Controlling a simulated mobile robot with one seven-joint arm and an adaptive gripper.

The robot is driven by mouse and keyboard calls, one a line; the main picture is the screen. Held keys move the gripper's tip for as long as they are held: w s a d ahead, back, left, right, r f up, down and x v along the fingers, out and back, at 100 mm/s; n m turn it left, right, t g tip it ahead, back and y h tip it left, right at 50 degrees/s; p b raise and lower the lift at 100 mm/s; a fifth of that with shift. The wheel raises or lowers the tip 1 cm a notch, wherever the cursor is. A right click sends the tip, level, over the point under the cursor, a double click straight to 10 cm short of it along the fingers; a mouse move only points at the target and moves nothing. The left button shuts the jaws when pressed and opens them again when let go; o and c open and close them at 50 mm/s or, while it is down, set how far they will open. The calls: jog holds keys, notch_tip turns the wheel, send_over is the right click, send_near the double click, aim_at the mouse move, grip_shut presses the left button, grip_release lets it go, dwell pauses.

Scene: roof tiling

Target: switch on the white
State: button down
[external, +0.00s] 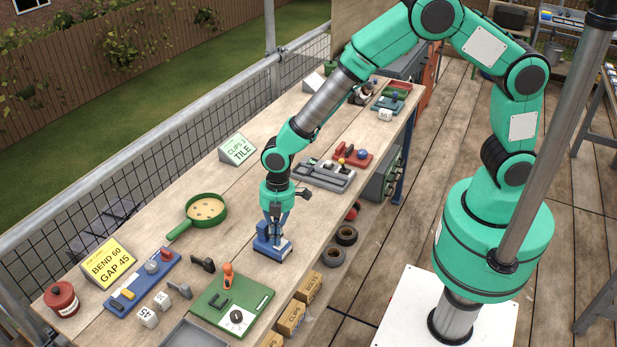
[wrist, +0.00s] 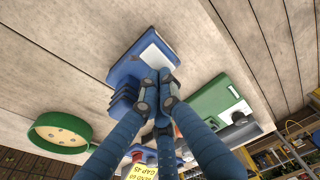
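A blue device (external: 270,248) stands on the wooden bench under my gripper (external: 273,222). In the wrist view the blue device (wrist: 130,72) has a pale white panel (wrist: 156,53) on top and rib-like blue parts at its left side. My gripper (wrist: 158,84) points down with its fingertips together at the device's near edge, overlapping the panel's lower edge. Nothing shows between the fingertips. I cannot tell whether they touch the device.
A green round pan (external: 206,211) lies to the left of my gripper. A blue board with knobs (external: 143,280), white cubes (external: 148,317) and a red pot (external: 61,299) are at the front left. Grey and red trays (external: 324,175) stand farther back. Bare bench surrounds the blue device.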

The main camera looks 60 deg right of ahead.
jog(key=shift+a+f+b, duration=0.25)
jog(key=shift+f+b, duration=0.25)
jog(key=shift+f, duration=0.05)
jog(key=shift+r, duration=0.1)
jog(key=shift+s+d, duration=0.1)
jog(key=shift+d, duration=0.15)
jog(key=shift+s+d, duration=0.1)
jog(key=shift+d, duration=0.55)
jog(key=shift+r, duration=0.2)
